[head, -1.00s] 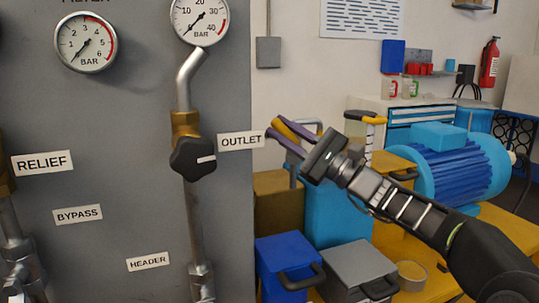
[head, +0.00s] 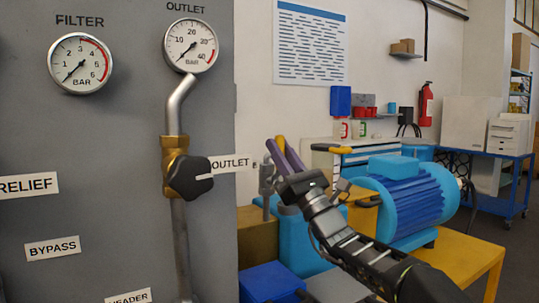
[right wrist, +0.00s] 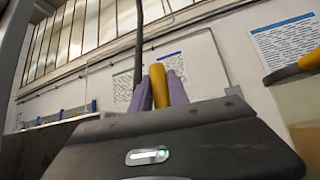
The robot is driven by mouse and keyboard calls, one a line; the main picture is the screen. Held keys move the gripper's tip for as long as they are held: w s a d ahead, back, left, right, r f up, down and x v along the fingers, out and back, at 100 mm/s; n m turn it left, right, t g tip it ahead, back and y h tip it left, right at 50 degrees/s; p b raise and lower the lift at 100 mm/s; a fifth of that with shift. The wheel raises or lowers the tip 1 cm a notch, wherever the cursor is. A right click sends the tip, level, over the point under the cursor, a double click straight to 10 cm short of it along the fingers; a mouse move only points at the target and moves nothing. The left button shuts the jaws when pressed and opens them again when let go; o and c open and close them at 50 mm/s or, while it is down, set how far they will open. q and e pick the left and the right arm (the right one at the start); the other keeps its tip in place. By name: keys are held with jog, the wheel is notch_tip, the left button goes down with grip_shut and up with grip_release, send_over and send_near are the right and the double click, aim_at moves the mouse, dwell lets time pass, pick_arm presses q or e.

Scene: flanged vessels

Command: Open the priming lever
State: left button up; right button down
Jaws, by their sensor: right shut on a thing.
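My right gripper (head: 281,152) has purple fingers that point up and slightly left, in front of the wall right of the grey panel. It is shut on a yellow grip (head: 281,144), which also shows between the fingers in the right wrist view (right wrist: 159,86). The grip lies along the fingers. Its lower end is hidden by the gripper, so I cannot tell what it joins or whether it is the priming lever. A grey metal fitting (head: 266,178) stands just left of the gripper, above a blue body. My left gripper is not in view.
The grey panel (head: 90,150) fills the left, with a black outlet knob (head: 188,178) on a brass valve. A blue motor (head: 405,195) sits on a yellow table at right. A blue case (head: 270,283) is below the gripper.

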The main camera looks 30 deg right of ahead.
jog(key=shift+d+m, duration=0.1)
jog(key=shift+m, duration=0.2)
jog(key=c, duration=1.3)
grip_release()
jog(key=shift+o, duration=0.2)
jog(key=v, duration=0.8)
jog(key=shift+w, duration=0.1)
